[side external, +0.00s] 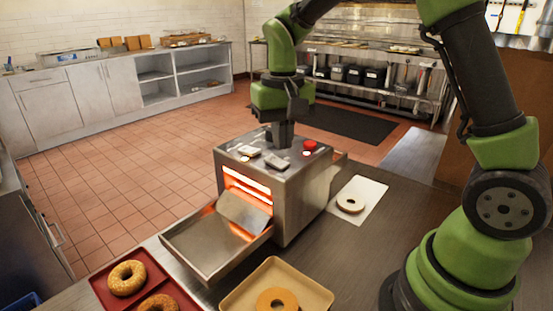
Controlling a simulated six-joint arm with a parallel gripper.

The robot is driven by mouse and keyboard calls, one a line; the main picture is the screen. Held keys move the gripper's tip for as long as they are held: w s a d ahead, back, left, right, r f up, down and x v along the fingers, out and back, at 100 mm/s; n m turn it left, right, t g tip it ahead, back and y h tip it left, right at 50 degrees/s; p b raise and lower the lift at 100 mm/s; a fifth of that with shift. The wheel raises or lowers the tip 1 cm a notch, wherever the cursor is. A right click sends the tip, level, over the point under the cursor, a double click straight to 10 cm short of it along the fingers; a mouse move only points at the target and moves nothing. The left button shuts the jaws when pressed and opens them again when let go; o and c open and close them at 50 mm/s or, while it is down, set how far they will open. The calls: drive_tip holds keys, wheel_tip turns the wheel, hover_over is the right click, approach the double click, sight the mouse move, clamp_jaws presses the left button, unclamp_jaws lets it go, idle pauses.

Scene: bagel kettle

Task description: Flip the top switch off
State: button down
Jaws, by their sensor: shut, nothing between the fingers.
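A steel toaster oven (300,200) stands on the counter, with its front slot glowing orange. On its top face are a pale switch (248,150) at the left, a second pale switch (277,162) nearer the middle, and a red round button (310,146) at the right. The settings of the switches are too small to tell. My gripper (280,144) is shut and empty, pointing down at the top face behind the second switch. I cannot tell whether its tips touch the top. It hides part of the top face behind it.
A steel tray (205,255) juts out from the oven front. A red tray (105,290) with bagels and a tan tray (310,284) with a bagel half lie in front. A white board (372,190) with a bagel half lies right of the oven.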

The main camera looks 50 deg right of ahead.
sight(284, 165)
drive_tip(key=shift+r, duration=1.9)
drive_tip(key=shift+r, duration=0.1)
drive_tip(key=s+a+r+n+t+y, duration=0.1)
drive_tip(key=s+a+r+t, duration=0.1)
drive_tip(key=s, duration=0.6)
drive_tip(key=s+a+r+n+t+y, duration=0.1)
drive_tip(key=s+a+r+t, duration=0.1)
drive_tip(key=s+t, duration=0.3)
drive_tip(key=s+r, duration=0.1)
drive_tip(key=s, duration=0.3)
drive_tip(key=shift+s+a+r, duration=0.15)
drive_tip(key=shift+a+r, duration=0.1)
drive_tip(key=shift+r, duration=0.15)
